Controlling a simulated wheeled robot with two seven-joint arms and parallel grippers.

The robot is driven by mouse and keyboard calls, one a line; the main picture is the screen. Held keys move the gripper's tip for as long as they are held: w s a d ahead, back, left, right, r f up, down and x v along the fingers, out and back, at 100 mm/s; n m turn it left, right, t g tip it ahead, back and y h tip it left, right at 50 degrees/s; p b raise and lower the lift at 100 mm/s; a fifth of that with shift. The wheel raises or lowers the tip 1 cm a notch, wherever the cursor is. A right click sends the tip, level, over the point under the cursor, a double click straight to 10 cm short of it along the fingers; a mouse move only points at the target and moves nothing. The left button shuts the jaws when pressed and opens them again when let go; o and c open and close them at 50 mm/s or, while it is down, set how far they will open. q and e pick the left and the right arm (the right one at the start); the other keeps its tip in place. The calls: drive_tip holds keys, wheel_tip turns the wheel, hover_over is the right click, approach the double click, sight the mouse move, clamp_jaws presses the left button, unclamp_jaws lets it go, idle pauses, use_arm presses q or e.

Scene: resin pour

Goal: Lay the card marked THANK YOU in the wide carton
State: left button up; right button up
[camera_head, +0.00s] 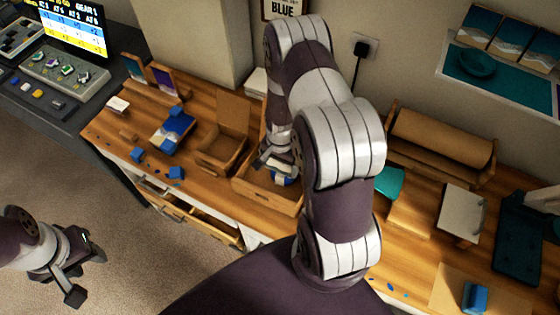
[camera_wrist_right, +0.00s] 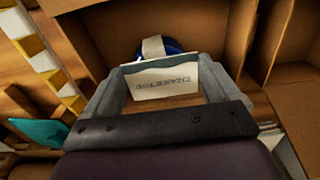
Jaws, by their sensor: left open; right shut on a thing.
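My right gripper (camera_wrist_right: 164,76) is shut on a pale card (camera_wrist_right: 158,78) with a grey band and a line of print; the print is too small and blurred to read surely. The card is over the wide carton (camera_wrist_right: 100,25), in front of a blue round thing with a pale band (camera_wrist_right: 152,47) inside it. In the head view the right gripper (camera_head: 272,160) is at the wide carton (camera_head: 262,197), partly hidden by my arm. Whether the card touches the carton floor cannot be told. My left gripper (camera_head: 88,275) is open and empty, low at the left, away from the table.
Another open carton (camera_head: 218,155) stands just left of the wide one. A blue item in a tray (camera_head: 173,130) and small blue blocks (camera_head: 137,155) lie further left. A paper roll on a stand (camera_head: 440,135) is at the back right. A drawer (camera_head: 200,222) stands open in front.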

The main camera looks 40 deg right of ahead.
drive_tip(key=shift+f, duration=0.5)
drive_tip(key=shift+s+a+r, duration=0.2)
drive_tip(key=shift+s+a, duration=0.1)
drive_tip(key=shift+s, duration=0.05)
drive_tip(key=o, duration=0.5)
drive_tip(key=shift+w+f, duration=0.1)
drive_tip(key=shift+w+d, duration=0.1)
drive_tip(key=shift+d, duration=0.05)
wheel_tip(320, 180, up, 8)
drive_tip(key=p, duration=0.7)
use_arm(q)
wheel_tip(320, 180, up, 6)
drive_tip(key=shift+s+a+r, duration=0.15)
drive_tip(key=shift+s+a, duration=0.15)
